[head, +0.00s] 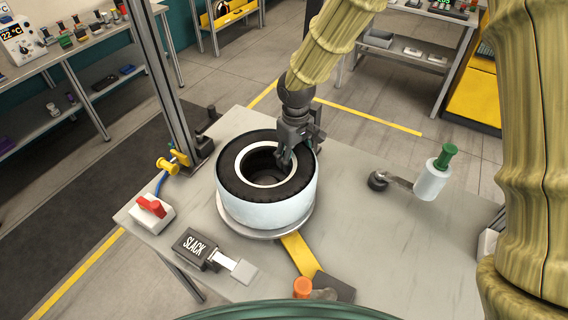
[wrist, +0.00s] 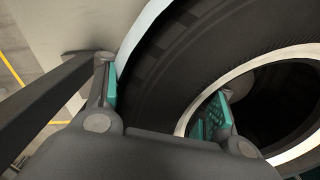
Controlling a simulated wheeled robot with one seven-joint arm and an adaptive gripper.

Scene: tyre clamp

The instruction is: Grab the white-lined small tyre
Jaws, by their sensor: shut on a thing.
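The small tyre (head: 266,198) has a black top, a white ring around its centre hole and a pale white outer wall. It lies flat on a round metal plate (head: 222,212) on the grey table. My gripper (head: 296,150) reaches down over the tyre's far right side. In the wrist view, my gripper (wrist: 165,108) has one teal-padded finger outside the tyre wall and the other inside the centre hole. It is shut on the tyre (wrist: 200,60), straddling its wall. The tips' lower ends are hidden.
The table (head: 375,235) holds a SLACK box (head: 196,246), a red switch (head: 151,207), a yellow bar (head: 299,254), an orange-capped part (head: 302,287) and a green-topped white cylinder (head: 431,180). A tall metal post (head: 165,80) stands left of the tyre. The table's right middle is mostly clear.

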